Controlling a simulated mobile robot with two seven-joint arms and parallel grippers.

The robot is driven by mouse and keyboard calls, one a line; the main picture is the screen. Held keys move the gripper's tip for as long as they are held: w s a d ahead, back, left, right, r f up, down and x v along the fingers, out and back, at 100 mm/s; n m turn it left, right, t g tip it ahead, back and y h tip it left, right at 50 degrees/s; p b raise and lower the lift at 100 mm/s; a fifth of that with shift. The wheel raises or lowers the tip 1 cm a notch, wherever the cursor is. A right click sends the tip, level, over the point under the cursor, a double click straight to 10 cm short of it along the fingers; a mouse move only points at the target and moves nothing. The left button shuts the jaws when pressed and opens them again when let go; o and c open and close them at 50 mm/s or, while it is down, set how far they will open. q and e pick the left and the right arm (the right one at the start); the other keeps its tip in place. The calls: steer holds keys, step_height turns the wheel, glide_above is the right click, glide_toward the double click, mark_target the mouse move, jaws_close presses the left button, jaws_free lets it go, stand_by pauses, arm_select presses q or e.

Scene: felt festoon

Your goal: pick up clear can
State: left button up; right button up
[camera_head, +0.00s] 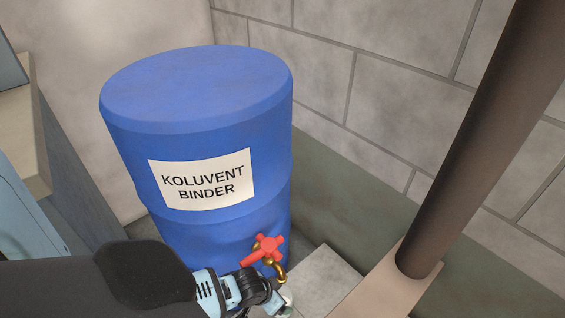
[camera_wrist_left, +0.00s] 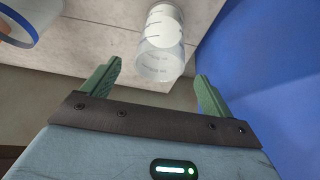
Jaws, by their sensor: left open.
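The clear can (camera_wrist_left: 165,42) is a see-through cylinder with grey markings and a white area on it. In the left wrist view it is at the top centre, on a pale stone-like surface. My left gripper (camera_wrist_left: 158,70) is open, its two green fingers pointing toward the can, one on each side in the picture. I cannot tell if the can is between the fingers or just beyond them. In the head view my left gripper (camera_head: 280,303) is low, below the red tap, mostly hidden by my arm and the bottom edge. My right gripper is not in view.
A blue drum (camera_head: 200,90) labelled KOLUVENT BINDER stands close by, with a red-handled tap (camera_head: 266,248) above my left gripper. It also fills the right of the wrist view (camera_wrist_left: 255,65). A brown pipe (camera_head: 475,140) rises at right. A blue-rimmed pale object (camera_wrist_left: 32,20) is at upper left.

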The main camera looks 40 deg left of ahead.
arm_select(q)
steer(key=b+x, duration=0.3)
steer(key=x, duration=0.2)
steer(key=shift+w+f, duration=0.15)
steer(key=shift+f, duration=0.2)
steer(key=shift+w+f, duration=0.1)
steer(key=shift+c, duration=0.4)
steer(key=c, duration=1.6)
